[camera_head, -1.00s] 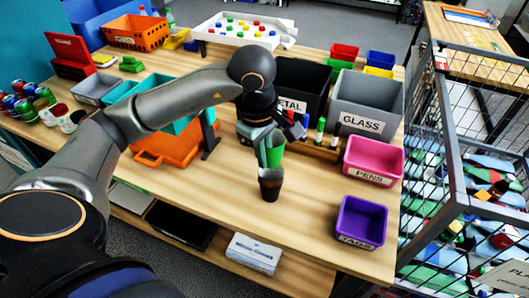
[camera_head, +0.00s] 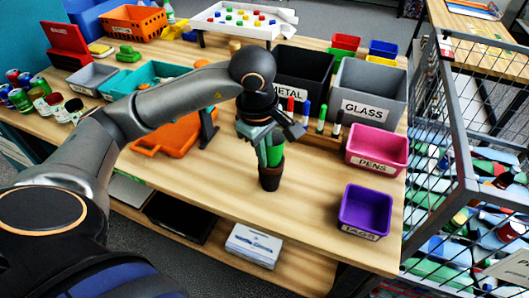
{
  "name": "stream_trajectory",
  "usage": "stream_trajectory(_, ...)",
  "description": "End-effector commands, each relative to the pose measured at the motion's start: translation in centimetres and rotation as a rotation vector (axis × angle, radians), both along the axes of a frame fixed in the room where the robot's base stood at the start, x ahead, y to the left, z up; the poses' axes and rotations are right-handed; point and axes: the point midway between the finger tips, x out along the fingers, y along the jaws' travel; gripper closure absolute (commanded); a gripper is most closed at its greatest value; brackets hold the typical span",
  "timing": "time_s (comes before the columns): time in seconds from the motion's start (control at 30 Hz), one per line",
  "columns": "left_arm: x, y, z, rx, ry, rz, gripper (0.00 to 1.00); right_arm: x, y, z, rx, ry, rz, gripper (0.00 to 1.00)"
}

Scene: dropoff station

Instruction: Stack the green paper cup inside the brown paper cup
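The brown paper cup (camera_head: 270,178) stands upright on the wooden table, near its front edge and right of centre. The green paper cup (camera_head: 274,152) is directly above it, with its lower end down inside the brown cup's mouth. My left gripper (camera_head: 268,142) reaches down from above, its fingers around the upper part of the green cup. The fingers look closed on the cup, though its rim is partly hidden by the hand. My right gripper is not in view.
A purple TAGS bin (camera_head: 364,212) and a pink PENS bin (camera_head: 376,152) stand to the right. A grey GLASS bin (camera_head: 368,92) and a black METAL bin (camera_head: 300,74) are behind, with upright markers (camera_head: 321,118) nearby. An orange tray (camera_head: 172,138) lies left. The table's front is clear.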

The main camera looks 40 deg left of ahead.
Motion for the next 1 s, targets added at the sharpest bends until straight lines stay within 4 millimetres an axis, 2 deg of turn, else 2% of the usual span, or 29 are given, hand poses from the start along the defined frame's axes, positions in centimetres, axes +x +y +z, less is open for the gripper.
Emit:
stream_trajectory(0.73,0.02,0.05,0.04,0.001,0.0,0.001,1.0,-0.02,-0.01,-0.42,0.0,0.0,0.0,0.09)
stream_trajectory(0.8,0.02,0.05,0.04,0.001,0.0,0.001,0.9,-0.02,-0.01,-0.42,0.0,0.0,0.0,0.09)
stream_trajectory(1.0,0.02,0.04,0.03,0.001,0.0,0.0,0.67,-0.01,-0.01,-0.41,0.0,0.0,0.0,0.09)
